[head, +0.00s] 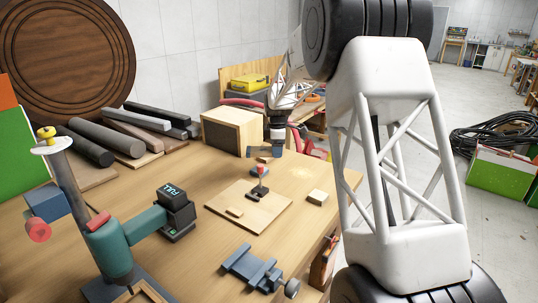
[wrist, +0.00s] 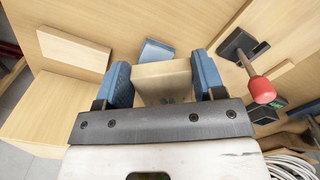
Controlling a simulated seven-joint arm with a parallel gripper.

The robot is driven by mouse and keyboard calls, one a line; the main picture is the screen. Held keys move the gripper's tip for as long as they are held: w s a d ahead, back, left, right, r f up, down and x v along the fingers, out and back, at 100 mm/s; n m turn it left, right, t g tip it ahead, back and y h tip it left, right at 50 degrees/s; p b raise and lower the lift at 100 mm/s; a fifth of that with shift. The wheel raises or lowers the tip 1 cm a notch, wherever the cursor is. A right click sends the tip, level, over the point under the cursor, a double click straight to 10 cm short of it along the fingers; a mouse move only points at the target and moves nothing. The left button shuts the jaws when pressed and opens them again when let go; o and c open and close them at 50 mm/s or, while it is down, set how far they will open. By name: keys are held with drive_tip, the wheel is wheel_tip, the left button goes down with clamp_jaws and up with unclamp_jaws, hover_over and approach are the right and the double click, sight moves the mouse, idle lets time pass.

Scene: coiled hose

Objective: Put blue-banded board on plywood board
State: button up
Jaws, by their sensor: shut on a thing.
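The plywood board (head: 225,200) lies flat on the workbench, and part of it shows at the right of the wrist view (wrist: 285,28). A red-knobbed joystick (head: 259,191) and a small wooden block (head: 235,212) sit on it. My gripper (head: 264,152) is low over the bench, just beyond the board's far edge. In the wrist view its blue fingers are shut on a pale wooden piece, which I take as the blue-banded board (wrist: 163,80). A blue patch (wrist: 155,50) shows just past it; I cannot tell whether that is its band. Its underside is hidden.
A loose wooden block (head: 318,197) lies right of the plywood board. A wooden box (head: 232,132) stands behind it, a black device with a display (head: 177,208) to its left, and a blue clamp-like part (head: 250,266) in front. The joystick's upright knob (wrist: 262,90) is close to my gripper.

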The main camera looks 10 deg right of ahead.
drive_tip(key=w+f+n, duration=0.1)
drive_tip(key=n, duration=0.2)
drive_tip(key=w+d+f+n, duration=0.1)
drive_tip(key=n, duration=0.3)
drive_tip(key=w+f+n, duration=0.1)
drive_tip(key=n, duration=0.2)
drive_tip(key=shift+d+f+n, duration=0.15)
drive_tip(key=shift+f+n, duration=0.05)
drive_tip(key=shift+n, duration=0.2)
drive_tip(key=shift+w, duration=0.15)
drive_tip(key=shift+w+d+f, duration=0.1)
drive_tip(key=shift+w+f, duration=0.15)
drive_tip(key=shift+w, duration=2.35)
drive_tip(key=shift+w+d+f, duration=0.1)
drive_tip(key=shift+w+f, duration=0.1)
drive_tip(key=shift+w, duration=2.45)
drive_tip(key=shift+w+d+f, duration=0.1)
drive_tip(key=shift+w+f, duration=0.15)
drive_tip(key=shift+w, duration=2.35)
drive_tip(key=shift+f, duration=0.1)
drive_tip(key=shift+a+f, duration=0.1)
drive_tip(key=shift+f, duration=1.6)
drive_tip(key=shift+f, duration=0.15)
